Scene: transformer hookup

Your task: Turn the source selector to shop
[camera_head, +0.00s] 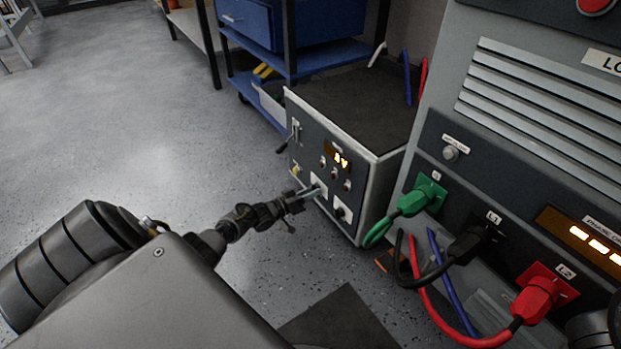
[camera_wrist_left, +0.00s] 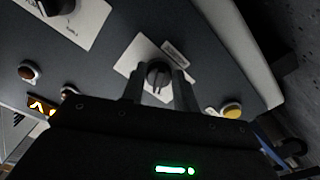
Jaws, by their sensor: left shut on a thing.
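The transformer box (camera_head: 365,185) stands on the floor, its dark front panel facing my left arm. Two dark knobs on white plates sit low on the panel. My left gripper (camera_head: 306,195) reaches in from the left and is shut on the selector knob (camera_wrist_left: 158,75) nearer the yellow button. In the wrist view, the left gripper's fingers (camera_wrist_left: 160,88) stand on either side of this knob. Its label is too small to read, so its setting cannot be told. The other knob (camera_head: 343,213) is free; it also shows in the wrist view (camera_wrist_left: 58,6). My right gripper is not seen.
The panel has a lit orange display (camera_head: 341,160), a yellow button (camera_wrist_left: 232,112) and a lever (camera_head: 288,140). A grey cabinet (camera_head: 540,110) on the right carries green (camera_head: 412,203), black and red (camera_head: 538,296) plugs with hanging cables. Open floor lies left.

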